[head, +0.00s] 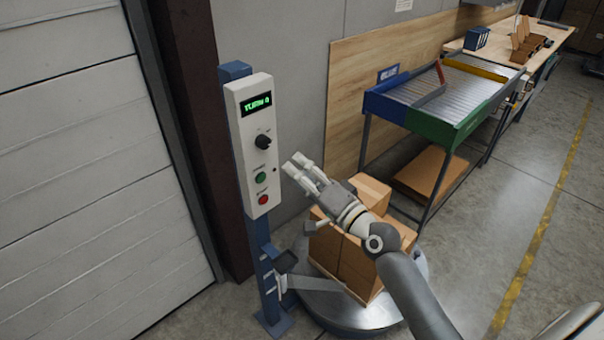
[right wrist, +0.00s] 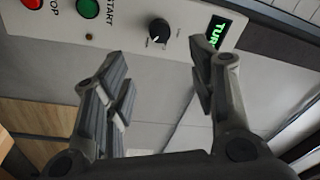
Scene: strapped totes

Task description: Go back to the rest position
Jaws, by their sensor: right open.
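My right gripper (head: 301,169) is open and empty, just right of the white control box (head: 248,168) in the head view. In the right wrist view its two fingers (right wrist: 160,82) stand apart, with the box face beyond them. The box carries a green-lit display (head: 257,104), a black knob (head: 263,142), a green START button (head: 261,176) and a red STOP button (head: 263,200). The knob (right wrist: 159,31) shows between the fingertips in the right wrist view, apart from them as far as I can tell. My left gripper is not in view.
The box sits on a blue post (head: 262,263). Brown cartons (head: 355,262) stand on a round grey turntable (head: 345,317) below my right arm. A roller conveyor (head: 440,105) and a wooden bench (head: 535,57) stand behind. A shuttered door (head: 90,160) is at left. Floor at right is clear.

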